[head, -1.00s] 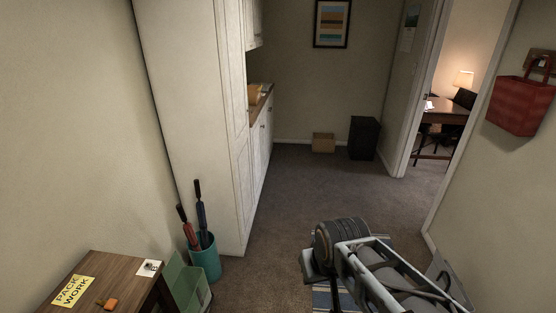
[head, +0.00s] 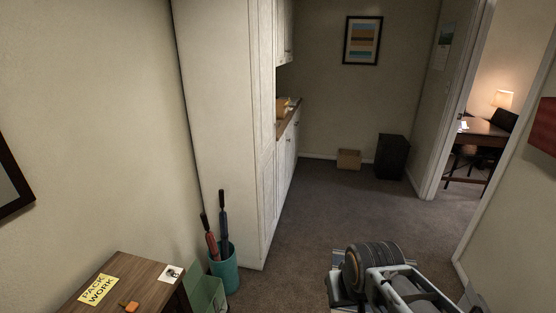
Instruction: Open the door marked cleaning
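No door with a cleaning label can be read in view. A tall white cabinet (head: 221,120) stands left of centre. Its panelled front, seen at a steep angle, faces right, and no marking on it is legible. White lower cabinets (head: 286,152) continue behind it under a wooden counter. My folded arm (head: 395,285) shows at the bottom right, over the carpet and well apart from the cabinets. The gripper's fingertips cannot be made out, so its opening is hidden.
A wooden table (head: 150,271) with a "PACK WORK" note (head: 98,289) stands at the lower left. A teal umbrella bin (head: 224,270) stands beside the tall cabinet. A cardboard box (head: 348,159) and black bin (head: 392,157) sit at the back. The carpet (head: 320,215) between is clear.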

